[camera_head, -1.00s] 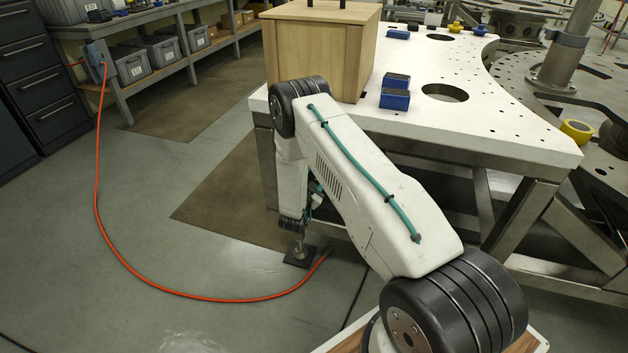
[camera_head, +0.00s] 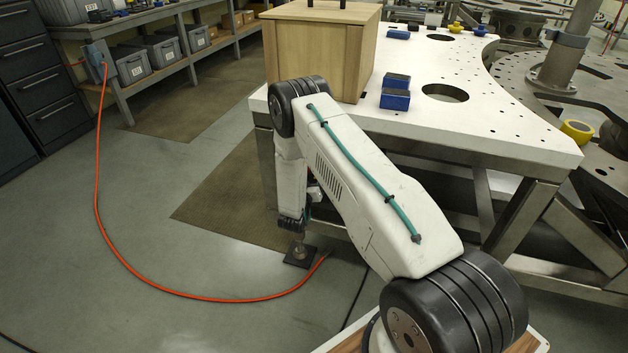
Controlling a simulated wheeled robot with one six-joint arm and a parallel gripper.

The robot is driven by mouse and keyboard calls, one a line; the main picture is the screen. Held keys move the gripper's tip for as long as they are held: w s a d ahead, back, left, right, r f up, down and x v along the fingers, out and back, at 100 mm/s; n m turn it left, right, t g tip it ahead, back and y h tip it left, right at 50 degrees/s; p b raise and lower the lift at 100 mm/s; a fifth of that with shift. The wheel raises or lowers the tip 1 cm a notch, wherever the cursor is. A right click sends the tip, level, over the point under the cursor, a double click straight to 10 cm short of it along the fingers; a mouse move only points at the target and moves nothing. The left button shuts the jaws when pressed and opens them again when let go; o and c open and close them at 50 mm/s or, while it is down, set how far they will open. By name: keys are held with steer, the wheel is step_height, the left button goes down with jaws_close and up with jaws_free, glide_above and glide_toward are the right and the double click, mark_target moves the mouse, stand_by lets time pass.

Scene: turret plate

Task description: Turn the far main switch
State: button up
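I cannot make out a main switch for certain. A small blue-grey box (camera_head: 95,62) is fixed to the near post of the shelf bench at the upper left, with an orange cable running from it. No handle or knob on it is clear. My arm folds over the near edge of the white plate table. Its dark wrist part (camera_head: 291,222) hangs down beside the table, far from the box.
Dark drawers (camera_head: 40,75) stand at the left. Open floor lies between.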

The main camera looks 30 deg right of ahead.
steer(key=shift+w+a+r+n, duration=0.1)
steer(key=shift+n, duration=1.1)
steer(key=shift+w+a+n, duration=0.1)
steer(key=shift+n, duration=1.1)
steer(key=o, duration=1)
steer(key=shift+s+d, duration=0.1)
steer(key=v, duration=0.7)
steer(key=shift+s+a, duration=0.25)
steer(key=shift+a, duration=0.1)
